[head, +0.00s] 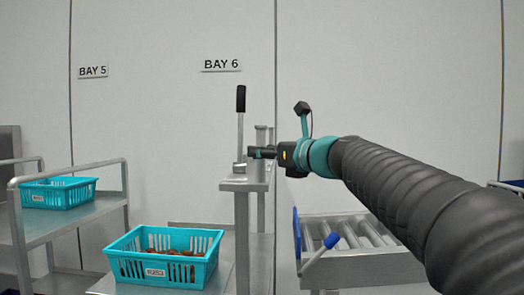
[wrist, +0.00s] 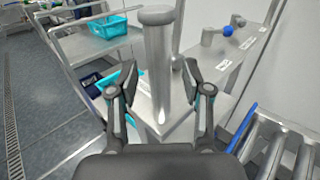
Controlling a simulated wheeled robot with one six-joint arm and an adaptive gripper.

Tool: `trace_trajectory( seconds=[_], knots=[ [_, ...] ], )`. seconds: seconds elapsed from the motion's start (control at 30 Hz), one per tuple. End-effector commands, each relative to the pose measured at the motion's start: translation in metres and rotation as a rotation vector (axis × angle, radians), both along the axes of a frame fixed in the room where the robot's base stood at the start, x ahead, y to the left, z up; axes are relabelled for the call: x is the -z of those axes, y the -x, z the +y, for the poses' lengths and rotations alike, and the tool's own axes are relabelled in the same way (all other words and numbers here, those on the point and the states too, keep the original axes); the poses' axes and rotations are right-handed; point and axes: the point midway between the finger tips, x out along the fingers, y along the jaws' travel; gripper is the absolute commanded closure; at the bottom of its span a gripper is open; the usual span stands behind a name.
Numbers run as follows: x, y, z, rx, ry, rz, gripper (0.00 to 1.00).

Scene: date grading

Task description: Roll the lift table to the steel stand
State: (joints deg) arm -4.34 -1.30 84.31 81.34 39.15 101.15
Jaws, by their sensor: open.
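My gripper (head: 256,153) is open at the narrow steel frame under the BAY 6 sign. In the wrist view my open fingers (wrist: 160,76) stand on either side of an upright steel post (wrist: 158,45) with a rounded cap; I cannot tell whether they touch it. A lever with a black grip (head: 240,100) rises just left of my gripper. A roller-topped steel table (head: 322,272) with a blue handle (head: 331,240) stands at the right, partly behind my arm. Its rollers show in the wrist view (wrist: 280,152). I cannot tell which piece is the lift table or the steel stand.
A turquoise crate of dates (head: 130,270) sits on a low steel surface at front. A steel trolley (head: 70,225) at left carries another turquoise crate (head: 88,193). A blue knob (wrist: 228,30) sits on a rail by the wall. Open floor with a drain (wrist: 10,120) lies left.

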Motion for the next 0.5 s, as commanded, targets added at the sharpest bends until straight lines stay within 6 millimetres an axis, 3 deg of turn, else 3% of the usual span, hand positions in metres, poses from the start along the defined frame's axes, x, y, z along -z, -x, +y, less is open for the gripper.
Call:
trace_trajectory(
  seconds=[0.2, 0.5],
  knots=[
    [0.0001, -0.0105, 0.0100, 0.000, 0.001, -0.001, 0.51],
    [0.0002, -0.0111, 0.0108, 0.000, 0.001, -0.001, 0.53]
  ],
)
